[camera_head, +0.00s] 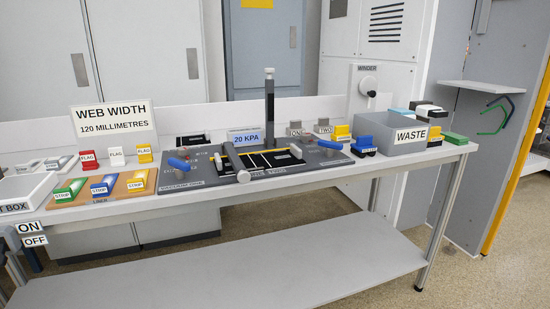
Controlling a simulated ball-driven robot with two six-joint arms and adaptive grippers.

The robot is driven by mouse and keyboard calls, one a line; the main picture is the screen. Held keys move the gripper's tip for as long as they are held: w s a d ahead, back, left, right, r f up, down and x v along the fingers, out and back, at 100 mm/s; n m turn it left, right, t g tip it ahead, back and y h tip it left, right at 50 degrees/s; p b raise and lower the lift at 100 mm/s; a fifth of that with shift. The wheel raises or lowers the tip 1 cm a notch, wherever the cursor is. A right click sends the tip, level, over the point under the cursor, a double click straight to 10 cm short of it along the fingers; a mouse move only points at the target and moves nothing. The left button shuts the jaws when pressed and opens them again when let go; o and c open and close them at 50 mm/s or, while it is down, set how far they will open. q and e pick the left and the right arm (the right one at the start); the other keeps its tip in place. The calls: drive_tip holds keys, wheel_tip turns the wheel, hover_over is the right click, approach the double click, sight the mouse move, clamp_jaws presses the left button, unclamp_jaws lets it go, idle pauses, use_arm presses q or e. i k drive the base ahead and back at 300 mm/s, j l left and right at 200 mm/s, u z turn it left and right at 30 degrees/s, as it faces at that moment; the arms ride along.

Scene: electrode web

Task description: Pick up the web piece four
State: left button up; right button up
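No piece with a readable "four" label shows, so I cannot tell which thing is web piece four. A dark board (215,181) lies on the table, with a black strip bearing yellow lines (265,160) and a grey roller (236,162) on it. Two small grey labelled blocks stand behind the board at its right; one seems to read TWO (323,127). Blue blocks (363,146) and yellow blocks (342,133) sit right of the board. Neither of my grippers is in view.
The long white table (300,186) has a lower shelf (230,279). A dark post (269,110) rises from the board.

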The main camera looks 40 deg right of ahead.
sight(280, 159)
drive_tip(key=z, duration=1.05)
